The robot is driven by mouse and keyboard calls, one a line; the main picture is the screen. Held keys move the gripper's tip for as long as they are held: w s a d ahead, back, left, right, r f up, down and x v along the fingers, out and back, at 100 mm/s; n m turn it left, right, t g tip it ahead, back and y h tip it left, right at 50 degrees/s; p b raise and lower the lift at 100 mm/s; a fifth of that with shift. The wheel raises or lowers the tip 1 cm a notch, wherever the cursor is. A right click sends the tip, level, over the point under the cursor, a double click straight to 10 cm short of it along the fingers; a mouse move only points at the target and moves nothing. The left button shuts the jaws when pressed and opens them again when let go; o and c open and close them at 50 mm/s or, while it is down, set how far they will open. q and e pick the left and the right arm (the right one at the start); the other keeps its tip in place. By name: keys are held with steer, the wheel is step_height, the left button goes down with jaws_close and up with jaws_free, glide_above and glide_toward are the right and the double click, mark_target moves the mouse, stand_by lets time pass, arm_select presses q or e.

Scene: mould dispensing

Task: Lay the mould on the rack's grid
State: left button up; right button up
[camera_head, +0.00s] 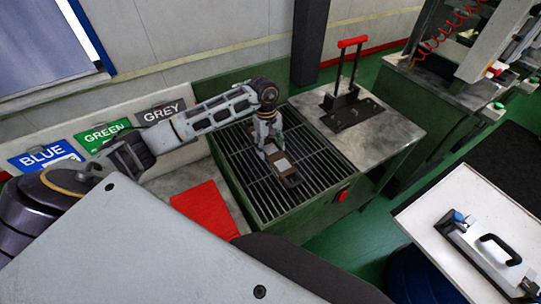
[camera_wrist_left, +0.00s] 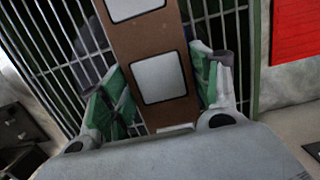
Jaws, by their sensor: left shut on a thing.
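The mould (camera_head: 283,165) is a narrow brown bar with pale square faces. It also fills the middle of the left wrist view (camera_wrist_left: 158,78), running away from the gripper. My left gripper (camera_head: 270,148) is shut on it, with a green-padded finger along each side in the left wrist view (camera_wrist_left: 163,80). The mould is over the rack's grid (camera_head: 240,152), a set of dark parallel bars in a green frame; these bars also show behind the mould in the left wrist view (camera_wrist_left: 48,45). Whether the mould touches the bars I cannot tell. My right gripper is not in view.
A red panel (camera_head: 206,209) lies left of the grid. A metal plate beside the grid carries a black stand with a red-topped handle (camera_head: 352,42). BLUE, GREEN and GREY signs (camera_head: 103,134) line the back left. A white table (camera_head: 480,215) stands at right.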

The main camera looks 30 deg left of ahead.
mark_target(270, 156)
arm_select(q)
steer(key=shift+w+f, duration=0.1)
steer(key=shift+f, duration=0.65)
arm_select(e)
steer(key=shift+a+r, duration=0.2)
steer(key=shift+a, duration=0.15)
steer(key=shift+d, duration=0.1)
arm_select(q)
steer(key=shift+f, duration=0.5)
step_height(270, 156, down, 2)
steer(key=shift+f+p, duration=0.1)
steer(key=shift+p, duration=0.4)
steer(key=shift+f, duration=0.3)
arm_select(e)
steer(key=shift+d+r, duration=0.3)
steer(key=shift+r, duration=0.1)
arm_select(q)
steer(key=shift+f, duration=0.15)
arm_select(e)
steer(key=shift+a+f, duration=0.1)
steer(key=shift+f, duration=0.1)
